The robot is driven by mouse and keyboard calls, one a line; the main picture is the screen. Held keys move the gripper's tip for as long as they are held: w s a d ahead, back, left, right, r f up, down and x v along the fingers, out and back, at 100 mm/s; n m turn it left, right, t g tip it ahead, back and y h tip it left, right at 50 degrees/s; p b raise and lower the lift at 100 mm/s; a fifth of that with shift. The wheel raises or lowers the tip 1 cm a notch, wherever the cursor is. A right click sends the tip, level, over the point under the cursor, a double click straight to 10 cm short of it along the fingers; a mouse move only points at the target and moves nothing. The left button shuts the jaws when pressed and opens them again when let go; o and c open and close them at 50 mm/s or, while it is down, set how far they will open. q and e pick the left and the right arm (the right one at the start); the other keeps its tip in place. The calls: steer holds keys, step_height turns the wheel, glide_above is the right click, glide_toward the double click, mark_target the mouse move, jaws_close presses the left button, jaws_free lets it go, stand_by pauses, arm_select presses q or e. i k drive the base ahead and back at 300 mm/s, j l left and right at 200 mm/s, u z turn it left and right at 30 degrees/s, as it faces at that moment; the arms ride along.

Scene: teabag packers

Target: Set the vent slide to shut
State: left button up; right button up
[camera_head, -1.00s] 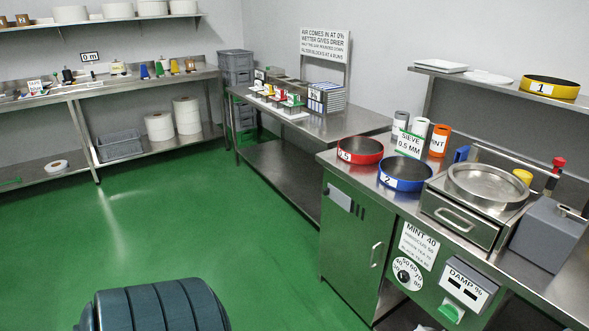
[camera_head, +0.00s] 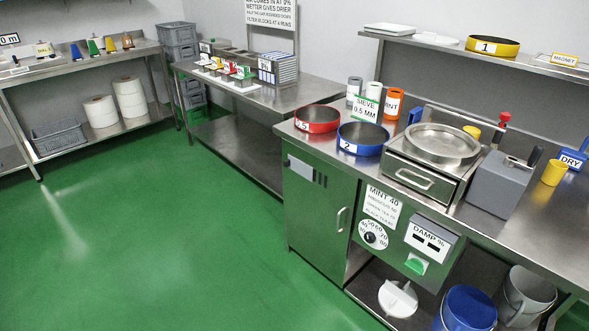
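The green cabinet (camera_head: 312,205) stands under the left end of the right-hand steel counter. A pale grey slide plate (camera_head: 300,168), which looks like the vent slide, sits high on its front. Just right of the plate, a few dark upright vent slots (camera_head: 320,179) show uncovered. The plate looks to be at the left of the slots. Whether more slots lie behind it is hidden. Neither of my grippers is in view.
A door handle (camera_head: 340,219) sticks out on the cabinet's right side. Right of it are a dial (camera_head: 373,235) and a damp meter box (camera_head: 430,240). A blue bucket (camera_head: 467,308) stands below. Green floor (camera_head: 190,230) in front of the cabinet is clear.

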mark_target(304, 171)
steer(key=i+j, duration=0.8)
steer(key=i, duration=0.15)
